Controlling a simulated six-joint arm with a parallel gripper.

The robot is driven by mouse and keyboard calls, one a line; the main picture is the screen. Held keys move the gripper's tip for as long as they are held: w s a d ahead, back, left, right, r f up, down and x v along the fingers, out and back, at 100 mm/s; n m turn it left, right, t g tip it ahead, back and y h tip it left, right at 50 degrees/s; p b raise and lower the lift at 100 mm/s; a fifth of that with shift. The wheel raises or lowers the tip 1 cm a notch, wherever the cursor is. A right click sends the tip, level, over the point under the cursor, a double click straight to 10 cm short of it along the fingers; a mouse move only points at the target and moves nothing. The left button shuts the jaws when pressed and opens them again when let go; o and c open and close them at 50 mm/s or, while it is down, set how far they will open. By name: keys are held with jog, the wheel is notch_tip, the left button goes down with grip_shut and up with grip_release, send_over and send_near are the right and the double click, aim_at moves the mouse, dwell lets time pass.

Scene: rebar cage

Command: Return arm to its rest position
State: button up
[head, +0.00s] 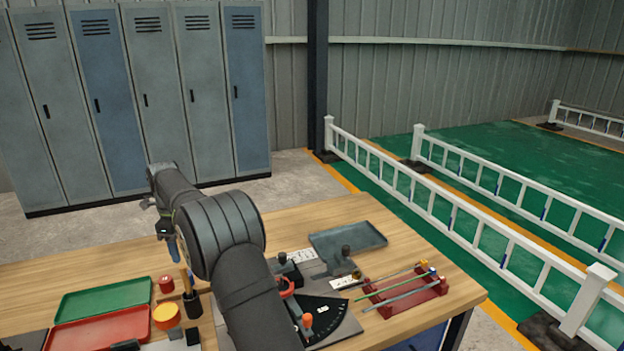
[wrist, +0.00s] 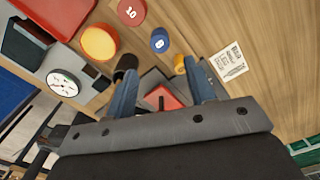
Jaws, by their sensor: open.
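My gripper (wrist: 160,72) is open in the wrist view, with its two blue fingers apart and nothing held between them. A grey block with a red top (wrist: 166,97) shows beyond the gap between the fingers. In the head view my arm reaches over the wooden bench (head: 340,213), and a blue finger of the gripper (head: 173,250) shows to the left of the arm, above the bench. The other finger is hidden there.
Lockers (head: 150,100) stand behind.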

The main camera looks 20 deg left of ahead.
notch_tip(320, 180, down, 10)
jog(key=shift+f, duration=0.15)
jog(key=shift+r, duration=1.75)
jog(key=shift+f, duration=0.1)
